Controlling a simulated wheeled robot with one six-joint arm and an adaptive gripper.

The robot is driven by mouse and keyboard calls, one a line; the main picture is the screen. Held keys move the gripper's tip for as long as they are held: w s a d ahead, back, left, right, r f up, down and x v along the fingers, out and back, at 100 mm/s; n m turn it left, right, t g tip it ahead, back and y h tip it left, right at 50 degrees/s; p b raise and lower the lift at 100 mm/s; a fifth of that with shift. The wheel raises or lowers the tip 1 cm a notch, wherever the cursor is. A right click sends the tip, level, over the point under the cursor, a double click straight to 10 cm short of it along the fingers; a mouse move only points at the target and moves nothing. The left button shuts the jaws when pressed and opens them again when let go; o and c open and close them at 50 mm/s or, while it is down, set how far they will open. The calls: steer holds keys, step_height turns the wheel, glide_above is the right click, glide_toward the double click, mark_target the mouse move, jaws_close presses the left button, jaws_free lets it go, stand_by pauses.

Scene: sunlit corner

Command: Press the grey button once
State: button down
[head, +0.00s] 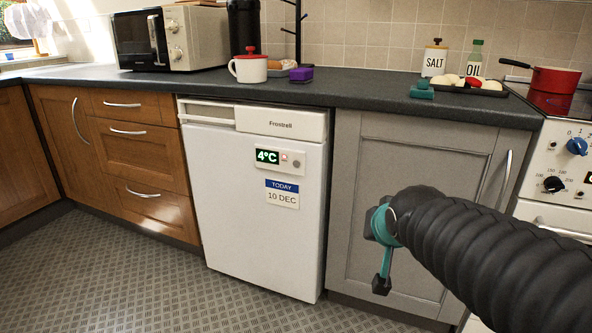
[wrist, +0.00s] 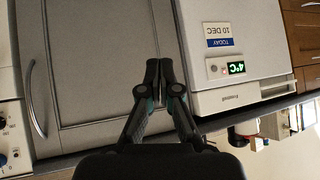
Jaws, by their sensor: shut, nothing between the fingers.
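The grey button (head: 297,163) is a small round knob on the display panel of the white fridge (head: 250,219), right of the green 4°C readout (head: 267,156) and a small red light (head: 284,157). In the upside-down wrist view the button (wrist: 213,67) sits on the fridge front, right of my fingers. My gripper (head: 371,222) is in front of the grey cabinet door, right of the fridge and lower than the button. In the wrist view my gripper (wrist: 160,68) is shut and empty, apart from the button.
A date label (head: 282,193) is below the panel. The grey cabinet (head: 410,165) and the cooker (head: 560,160) stand to the right, wooden drawers (head: 135,129) to the left. The worktop (head: 370,88) above holds a mug, jars and a tray. The floor before the fridge is clear.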

mark_target(296, 164)
steer(key=w+a+f+t+y+b, duration=0.1)
steer(key=w+a+t+y, duration=0.1)
steer(key=w+a, duration=0.8)
steer(key=w+a+f+t+y+b, duration=0.2)
steer(key=w+a+t+y, duration=0.1)
steer(key=w+a, duration=0.7)
steer(key=w+y, duration=0.1)
steer(key=w, duration=0.3)
steer(key=shift+w+a+f+m+b, duration=0.2)
steer(key=shift+w+a+m+b, duration=0.1)
steer(key=shift+w+m, duration=0.1)
steer(key=shift+w, duration=0.1)
steer(key=shift+w+d+p, duration=0.5)
steer(key=shift+w+p, duration=0.5)
steer(key=shift+w, duration=0.35)
steer(key=shift+w+d+p, duration=0.55)
steer(key=shift+w+p, duration=0.45)
steer(key=shift+w, duration=0.35)
steer(key=shift+w+d+p, duration=0.5)
steer(key=shift+w+p, duration=0.5)
steer(key=shift+w, duration=0.35)
steer(key=shift+w+d+p, duration=0.15)
steer(key=shift+w+p, duration=0.2)
